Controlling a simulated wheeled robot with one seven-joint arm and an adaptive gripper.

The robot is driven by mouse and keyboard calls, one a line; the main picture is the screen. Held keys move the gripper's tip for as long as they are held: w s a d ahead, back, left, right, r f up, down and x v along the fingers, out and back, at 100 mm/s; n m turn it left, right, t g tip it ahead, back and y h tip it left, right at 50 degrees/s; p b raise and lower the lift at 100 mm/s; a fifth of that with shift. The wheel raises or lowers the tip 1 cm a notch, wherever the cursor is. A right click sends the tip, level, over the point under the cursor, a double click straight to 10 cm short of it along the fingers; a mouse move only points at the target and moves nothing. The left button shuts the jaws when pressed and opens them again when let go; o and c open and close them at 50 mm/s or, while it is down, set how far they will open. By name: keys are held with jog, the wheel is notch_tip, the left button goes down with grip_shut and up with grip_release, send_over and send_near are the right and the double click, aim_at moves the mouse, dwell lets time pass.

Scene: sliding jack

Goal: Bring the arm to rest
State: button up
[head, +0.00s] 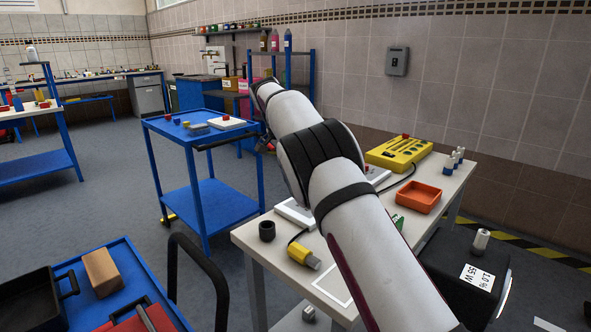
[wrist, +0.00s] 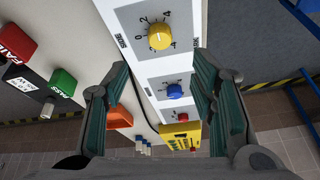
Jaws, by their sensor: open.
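My gripper (wrist: 159,70) is open in the wrist view, its two green-padded fingers apart with nothing between them that I can see it holding. Beyond the fingers is a white panel (wrist: 133,40) with a yellow knob (wrist: 160,37), a blue knob (wrist: 174,91) and a smaller red knob (wrist: 183,117). The gap between fingers and panel cannot be told. In the head view my white arm (head: 365,245) rises from the bottom right across the workbench (head: 253,236) and bends toward the upper left. It hides part of the bench and the panel (head: 294,212); my fingers are not clear there.
On the bench are a yellow case (head: 400,152), an orange tray (head: 418,197), a black ring (head: 267,231) and a yellow plug (head: 304,257). A black box (head: 450,258) is at right. A blue cart (head: 205,205) stands left of the bench. Open floor (head: 100,205) lies farther left.

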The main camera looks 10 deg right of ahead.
jog(key=s+d+r+n+y, duration=0.2)
jog(key=s+d+r, duration=0.3)
jog(key=s+r, duration=0.55)
jog(key=s+d+r+n+g+y, duration=0.1)
jog(key=s+r+n, duration=0.1)
jog(key=s, duration=0.6)
jog(key=s+d+r+n, duration=0.1)
jog(key=s+r, duration=0.1)
jog(key=s, duration=0.7)
jog(key=s+a+f+n, duration=0.1)
jog(key=s+f+n, duration=0.25)
jog(key=s, duration=0.85)
jog(key=s+f+n, duration=0.2)
jog(key=s+f, duration=0.2)
jog(key=s, duration=0.7)
jog(key=s+a+f+n, duration=0.1)
jog(key=s+f+n, duration=0.25)
jog(key=s, duration=0.85)
notch_tip(320, 180, up, 23)
jog(key=t+y+p, duration=0.1)
jog(key=t+p, duration=0.1)
jog(key=p, duration=1.9)
jog(key=shift+w+f+m+t, duration=0.2)
jog(key=shift+w+m+t, duration=0.1)
jog(key=shift+w+t, duration=0.1)
jog(key=shift+a, duration=0.1)
